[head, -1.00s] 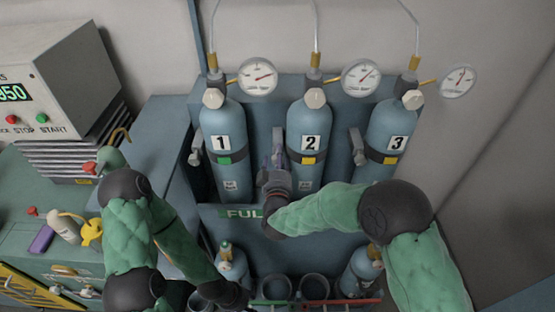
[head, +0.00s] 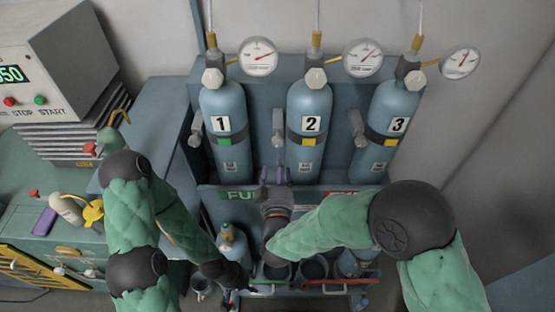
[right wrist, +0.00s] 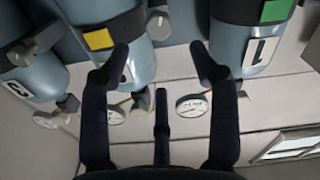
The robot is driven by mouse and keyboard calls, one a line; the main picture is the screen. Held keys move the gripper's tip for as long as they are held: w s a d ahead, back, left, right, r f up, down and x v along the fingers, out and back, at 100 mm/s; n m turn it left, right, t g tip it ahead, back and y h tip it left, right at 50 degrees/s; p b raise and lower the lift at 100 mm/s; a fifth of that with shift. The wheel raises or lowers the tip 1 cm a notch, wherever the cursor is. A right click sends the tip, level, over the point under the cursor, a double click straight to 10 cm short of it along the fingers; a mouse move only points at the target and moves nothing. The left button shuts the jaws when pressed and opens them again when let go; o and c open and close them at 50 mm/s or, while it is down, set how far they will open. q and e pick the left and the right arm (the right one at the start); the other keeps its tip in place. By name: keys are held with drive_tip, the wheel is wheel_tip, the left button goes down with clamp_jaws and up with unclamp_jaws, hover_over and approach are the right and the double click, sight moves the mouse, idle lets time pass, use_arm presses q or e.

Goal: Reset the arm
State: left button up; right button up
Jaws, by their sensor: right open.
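My right gripper (head: 277,176) is open and empty in front of the rack, below and between cylinder 1 (head: 224,148) and cylinder 2 (head: 310,150). Cylinder 3 (head: 395,150) stands to the right. In the right wrist view my right gripper (right wrist: 162,62) has its fingers spread, with cylinder 2 (right wrist: 144,66) behind the left finger and cylinder 1 (right wrist: 240,45) behind the right one. My right arm bends in from the lower right. My left gripper (head: 240,288) hangs low near the bottom edge, small and dark; its jaws are unclear.
The blue rack (head: 263,92) holds the cylinders, with pressure gauges (head: 258,57) above. Smaller cylinders (head: 232,245) and round holders (head: 314,267) sit below, partly hidden. A green bench (head: 30,222) with a bottle, yellow item and purple item is at left, below a START/STOP machine (head: 62,65).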

drive_tip(key=shift+s, duration=0.25)
idle(0.5)
drive_tip(key=s+d+f+m+g+y, duration=0.1)
drive_tip(key=d+f+g, duration=0.25)
drive_tip(key=f, duration=0.75)
drive_tip(key=s+d+f+m+g+y, duration=0.1)
drive_tip(key=s+d+f+m+g, duration=0.3)
drive_tip(key=f, duration=0.7)
drive_tip(key=s+d+f+m+g+y, duration=0.1)
drive_tip(key=s+d+f+g+y, duration=0.1)
drive_tip(key=s+f+g, duration=0.8)
drive_tip(key=s+f, duration=0.3)
drive_tip(key=s, duration=0.2)
drive_tip(key=shift+s+d+f+m, duration=0.2)
drive_tip(key=shift+s+m, duration=0.2)
drive_tip(key=shift+w, duration=0.1)
